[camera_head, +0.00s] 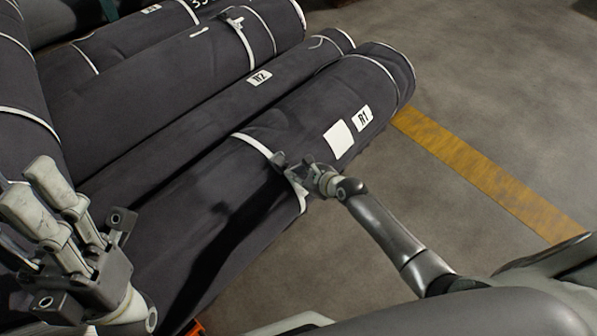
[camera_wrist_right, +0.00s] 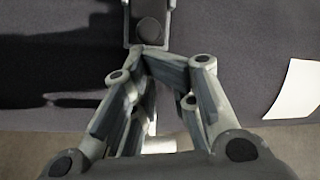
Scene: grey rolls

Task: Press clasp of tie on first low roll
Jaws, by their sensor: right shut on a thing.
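The front low roll (camera_head: 226,185) is dark grey, with an R1 label and a blank white label. A white tie (camera_head: 252,143) runs around it, with a grey clasp on its near side. The clasp (camera_wrist_right: 149,28) shows at the top middle of the right wrist view, with a dark round button. My right gripper (camera_head: 292,173) is at the tie on the roll's near side, its fingertips (camera_wrist_right: 150,53) together at the clasp's lower end. The fingers partly hide the clasp and tie. My left gripper (camera_head: 40,195) is at the lower left, its finger gap unclear.
A second roll labelled R2 (camera_head: 215,112) lies beside the front roll, with larger rolls (camera_head: 150,75) behind. A white paper label (camera_wrist_right: 298,90) lies right of the fingers. Open grey floor (camera_head: 480,90) with a yellow stripe (camera_head: 480,170) is to the right.

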